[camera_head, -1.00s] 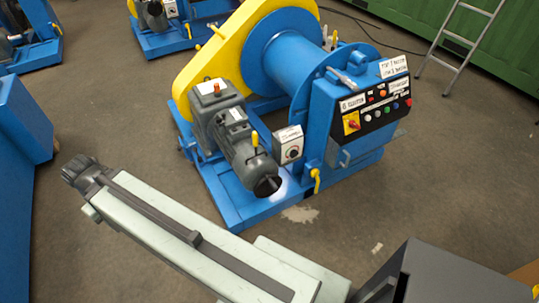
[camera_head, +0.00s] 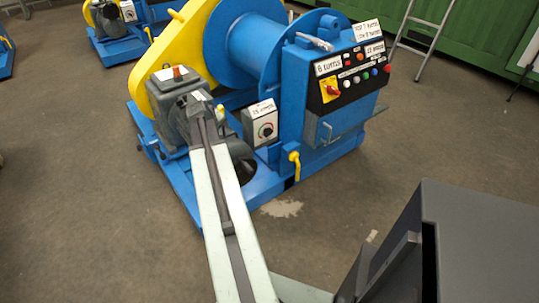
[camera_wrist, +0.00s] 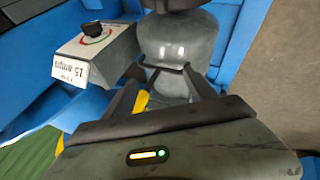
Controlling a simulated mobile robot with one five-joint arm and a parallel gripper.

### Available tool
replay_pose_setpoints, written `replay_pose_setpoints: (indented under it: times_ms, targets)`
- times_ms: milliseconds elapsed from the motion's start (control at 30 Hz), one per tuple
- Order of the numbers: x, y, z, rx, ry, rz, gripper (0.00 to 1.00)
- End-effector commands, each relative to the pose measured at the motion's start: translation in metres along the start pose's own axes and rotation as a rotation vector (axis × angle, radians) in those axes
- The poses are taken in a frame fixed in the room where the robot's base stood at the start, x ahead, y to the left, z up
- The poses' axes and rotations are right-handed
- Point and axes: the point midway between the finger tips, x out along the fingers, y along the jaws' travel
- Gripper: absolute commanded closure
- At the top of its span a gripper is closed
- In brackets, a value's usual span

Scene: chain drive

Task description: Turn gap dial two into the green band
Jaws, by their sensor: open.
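A dial with a black knob (camera_head: 266,130) sits on a small grey box (camera_head: 250,125) on the blue machine. A red and green arc runs around the knob, and a white label tops the box. I cannot read which way the pointer stands. My gripper (camera_wrist: 165,75) is open and empty over the grey motor (camera_wrist: 180,45), to the right of the dial box and apart from it. In the head view my arm's far end lies left of the box.
The blue control panel (camera_head: 350,85) with a red-and-yellow switch (camera_head: 330,90) stands right of the dial box. A yellow valve handle (camera_head: 294,165) is below it. The yellow guard (camera_head: 165,60) and drum (camera_head: 255,45) rise behind.

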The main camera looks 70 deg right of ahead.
Motion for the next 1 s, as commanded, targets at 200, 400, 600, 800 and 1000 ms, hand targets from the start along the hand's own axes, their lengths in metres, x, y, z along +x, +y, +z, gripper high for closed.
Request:
replay_pose_setpoints:
  times_ms: [200,400,600,800,1000]
  targets:
    - [0.091,0.113,0.097,0.024,-0.034,0.173,0.35]
    - [0.093,0.136,0.113,0.022,-0.041,0.203,0.35]
    - [0.108,0.137,0.113,0.023,-0.041,0.202,0.35]
    - [0.146,0.143,0.115,0.023,-0.042,0.201,0.35]
    - [0.171,0.149,0.116,0.024,-0.041,0.201,0.35]
